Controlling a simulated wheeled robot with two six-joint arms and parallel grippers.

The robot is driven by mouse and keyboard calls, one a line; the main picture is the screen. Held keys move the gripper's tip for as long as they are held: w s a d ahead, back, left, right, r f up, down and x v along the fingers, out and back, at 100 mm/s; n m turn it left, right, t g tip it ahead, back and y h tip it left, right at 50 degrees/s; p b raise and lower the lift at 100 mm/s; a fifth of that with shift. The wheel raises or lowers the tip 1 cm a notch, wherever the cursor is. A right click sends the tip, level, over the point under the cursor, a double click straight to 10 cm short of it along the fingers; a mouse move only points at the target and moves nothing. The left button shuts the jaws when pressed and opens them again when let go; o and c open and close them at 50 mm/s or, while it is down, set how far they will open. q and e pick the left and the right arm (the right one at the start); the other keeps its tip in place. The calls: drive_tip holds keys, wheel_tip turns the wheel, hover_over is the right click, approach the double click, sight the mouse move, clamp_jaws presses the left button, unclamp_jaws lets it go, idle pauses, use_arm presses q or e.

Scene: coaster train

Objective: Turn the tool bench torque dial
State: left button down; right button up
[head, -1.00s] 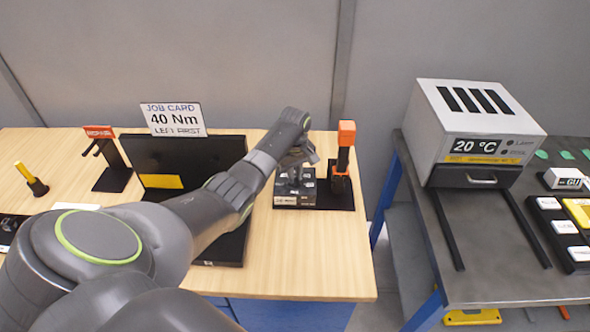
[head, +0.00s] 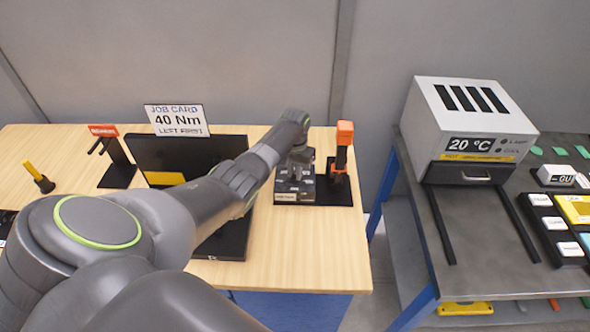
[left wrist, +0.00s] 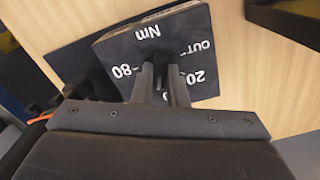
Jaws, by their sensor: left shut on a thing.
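The torque dial block (head: 293,197) is a small dark box with white marks on the wooden bench, at the front of a black base. In the left wrist view its top face (left wrist: 198,50) reads Nm, 80, 20 and OUT. My left gripper (head: 298,168) comes down on it from above. In the left wrist view the left gripper (left wrist: 158,75) has its fingers close together on the dark dial knob (left wrist: 151,57), which they mostly hide. A job card (head: 177,120) behind reads 40 Nm, LEFT FIRST. My right gripper is not in view.
An orange and black tool (head: 343,150) stands upright just right of the dial block. A black panel (head: 222,246) lies left of it, under my arm. A grey oven-like box (head: 477,125) showing 20 °C stands on the right table. The bench front (head: 320,262) is clear.

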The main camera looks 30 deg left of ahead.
use_arm(q)
drive_tip(key=m, duration=0.5)
drive_tip(key=shift+w, duration=0.1)
idle(0.4)
drive_tip(key=c, duration=1.4)
unclamp_jaws()
drive_tip(key=shift+c, duration=0.2)
wheel_tip(320, 180, up, 18)
drive_tip(key=b, duration=0.1)
drive_tip(key=shift+f, duration=0.25)
drive_tip(key=shift+f, duration=0.1)
